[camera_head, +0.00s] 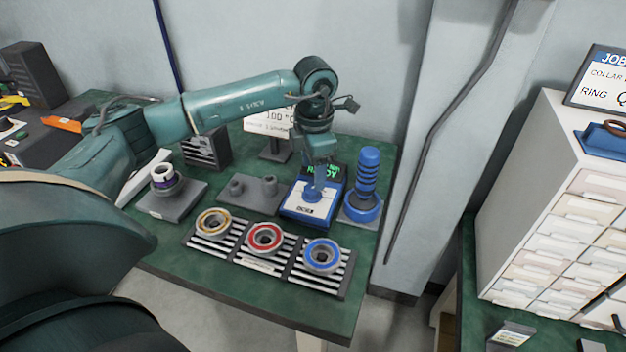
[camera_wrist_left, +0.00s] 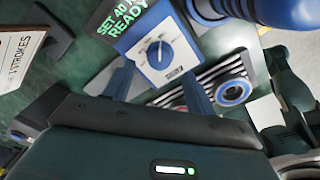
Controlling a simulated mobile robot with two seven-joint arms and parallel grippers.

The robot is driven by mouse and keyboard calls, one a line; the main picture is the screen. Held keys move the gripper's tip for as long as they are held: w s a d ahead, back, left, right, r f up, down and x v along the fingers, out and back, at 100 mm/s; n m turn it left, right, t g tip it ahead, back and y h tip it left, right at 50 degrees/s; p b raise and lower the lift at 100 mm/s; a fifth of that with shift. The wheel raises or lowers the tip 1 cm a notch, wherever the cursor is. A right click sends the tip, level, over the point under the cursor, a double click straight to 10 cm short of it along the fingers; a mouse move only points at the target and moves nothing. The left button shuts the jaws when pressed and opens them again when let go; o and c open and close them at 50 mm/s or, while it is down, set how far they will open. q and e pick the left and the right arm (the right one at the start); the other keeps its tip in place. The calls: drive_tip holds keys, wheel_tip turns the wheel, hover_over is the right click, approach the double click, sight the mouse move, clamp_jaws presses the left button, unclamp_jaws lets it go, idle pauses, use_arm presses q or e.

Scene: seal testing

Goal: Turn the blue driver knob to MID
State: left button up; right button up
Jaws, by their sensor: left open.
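The blue driver box (camera_head: 300,214) stands on the green bench in the head view, with a knob (camera_head: 313,194) on its white face. My left gripper (camera_head: 317,184) points down over the box. In the left wrist view its two fingers (camera_wrist_left: 160,88) are apart, with the dial showing beyond and between their tips and nothing held. My right gripper is in neither view.
A blue ribbed column (camera_head: 368,172) stands close to the right of the box. A rack (camera_head: 346,284) with gold, red and blue rings lies in front. A grey block with pegs (camera_head: 254,193) is to the left. A green-lettered display (camera_wrist_left: 122,22) sits behind the box.

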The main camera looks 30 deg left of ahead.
sight(313, 190)
use_arm(q)
wheel_tip(313, 190, up, 8)
drive_tip(key=shift+d+r, duration=0.15)
drive_tip(key=shift+r, duration=0.05)
drive_tip(key=shift+s, duration=0.2)
idle(0.4)
